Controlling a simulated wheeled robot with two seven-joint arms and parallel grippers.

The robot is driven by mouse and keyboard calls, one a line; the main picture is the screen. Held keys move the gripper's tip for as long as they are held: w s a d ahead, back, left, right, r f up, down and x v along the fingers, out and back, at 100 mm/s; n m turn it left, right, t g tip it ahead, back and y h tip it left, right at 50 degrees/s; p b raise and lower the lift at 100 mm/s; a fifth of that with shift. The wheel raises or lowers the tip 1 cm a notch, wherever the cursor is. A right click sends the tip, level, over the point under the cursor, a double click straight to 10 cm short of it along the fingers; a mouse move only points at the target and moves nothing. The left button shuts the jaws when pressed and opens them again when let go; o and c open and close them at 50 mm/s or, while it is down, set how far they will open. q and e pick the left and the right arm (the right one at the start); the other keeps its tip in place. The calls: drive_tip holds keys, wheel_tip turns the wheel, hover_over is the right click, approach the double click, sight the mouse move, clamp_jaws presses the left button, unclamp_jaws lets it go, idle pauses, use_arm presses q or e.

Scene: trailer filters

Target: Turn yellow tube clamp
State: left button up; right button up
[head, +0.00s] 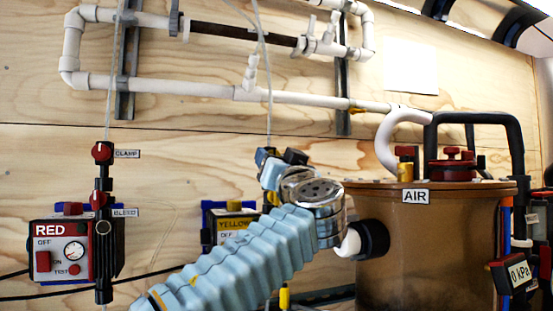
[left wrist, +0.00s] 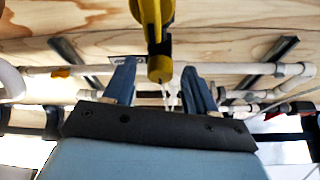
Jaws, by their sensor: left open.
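The yellow tube clamp is mostly hidden behind my left arm and gripper in the head view. In the left wrist view a yellow and black clamp body (left wrist: 154,25) comes down from the top edge, its round yellow end (left wrist: 160,68) lying between the fingers. My left gripper (left wrist: 160,85) is open, with a blue-grey finger on either side of the yellow end and a visible gap to each. It also shows in the head view (head: 277,165), in front of the wall above the YELLOW box (head: 233,222). My right gripper is not in view.
A red clamp assembly (head: 103,227) with a RED box (head: 62,247) stands at the left. A brown tank (head: 430,250) labelled AIR is close to the right of my left wrist. White pipes (head: 190,88) run across the wooden wall above. Thin clear tubes hang down.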

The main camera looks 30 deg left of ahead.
use_arm(q)
drive_tip(key=shift+c, duration=0.3)
clamp_jaws()
drive_tip(key=shift+m, duration=0.4)
drive_tip(key=m+t+h, duration=0.1)
drive_tip(key=m, duration=0.1)
drive_tip(key=shift+s+a+m+h+b, duration=0.1)
drive_tip(key=shift+m+h+b, duration=0.2)
drive_tip(key=shift+s+a+r+m+g+h+p, duration=0.15)
drive_tip(key=shift+m+h+p, duration=0.75)
drive_tip(key=shift+m, duration=2.1)
drive_tip(key=shift+d+r+m+g+h+p, duration=0.1)
drive_tip(key=shift+r+m+h+p, duration=0.2)
drive_tip(key=shift+m+h, duration=1.9)
drive_tip(key=shift+s+a+r+m+g+h+p, duration=0.1)
drive_tip(key=shift+m+h+p, duration=0.4)
drive_tip(key=shift+m, duration=3.3)
drive_tip(key=shift+y, duration=0.3)
